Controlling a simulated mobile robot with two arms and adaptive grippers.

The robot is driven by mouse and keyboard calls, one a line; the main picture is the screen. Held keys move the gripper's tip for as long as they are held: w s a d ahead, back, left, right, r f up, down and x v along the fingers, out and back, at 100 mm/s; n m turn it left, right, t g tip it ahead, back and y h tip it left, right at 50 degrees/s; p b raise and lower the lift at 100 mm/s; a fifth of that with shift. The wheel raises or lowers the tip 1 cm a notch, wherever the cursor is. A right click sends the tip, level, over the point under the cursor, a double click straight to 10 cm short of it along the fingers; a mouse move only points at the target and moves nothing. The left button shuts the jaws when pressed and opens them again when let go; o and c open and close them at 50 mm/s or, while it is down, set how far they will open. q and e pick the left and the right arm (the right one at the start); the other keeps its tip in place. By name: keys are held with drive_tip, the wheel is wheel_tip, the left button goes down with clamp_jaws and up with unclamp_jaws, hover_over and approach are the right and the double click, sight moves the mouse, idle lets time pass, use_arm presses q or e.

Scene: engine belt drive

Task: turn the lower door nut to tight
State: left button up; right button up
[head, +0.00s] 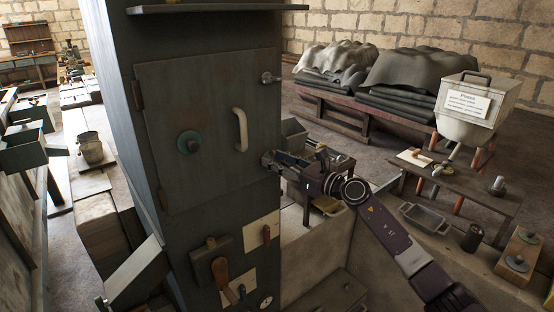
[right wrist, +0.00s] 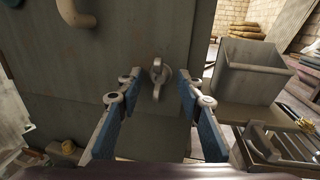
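The tall dark cabinet has a closed grey-green door (head: 205,130) with a pale curved handle (head: 240,130). The upper door nut (head: 268,78) sits on the door's right edge. The lower door nut (right wrist: 157,78) shows in the right wrist view as a grey winged nut, its wings roughly upright. My left gripper is not in view.
A green round knob (head: 188,142) is on the door. A panel with levers (head: 220,262) is below. Right of the cabinet are a grey box (right wrist: 250,70) on a low table, a bench (head: 460,190) with a hopper (head: 470,105), and covered stacks behind.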

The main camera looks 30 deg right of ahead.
drive_tip(key=shift+c, duration=0.7)
clamp_jaws()
drive_tip(key=shift+m, duration=0.3)
drive_tip(key=m, duration=0.3)
drive_tip(key=shift+f+m+t, duration=0.1)
drive_tip(key=shift+m+t, duration=0.2)
drive_tip(key=m, duration=0.3)
drive_tip(key=shift+m+t+h, duration=0.3)
drive_tip(key=shift+m+t, duration=0.1)
drive_tip(key=m+h+p, duration=0.1)
drive_tip(key=m, duration=0.5)
drive_tip(key=shift+a+t, duration=0.15)
drive_tip(key=shift+t, duration=0.25)
drive_tip(key=m+p, duration=0.1)
drive_tip(key=m, duration=0.2)
drive_tip(key=m+h+p, duration=0.1)
drive_tip(key=m, duration=0.2)
drive_tip(key=shift+a+f+h, duration=0.1)
drive_tip(key=shift+f+h, duration=0.05)
drive_tip(key=shift+h, duration=0.15)
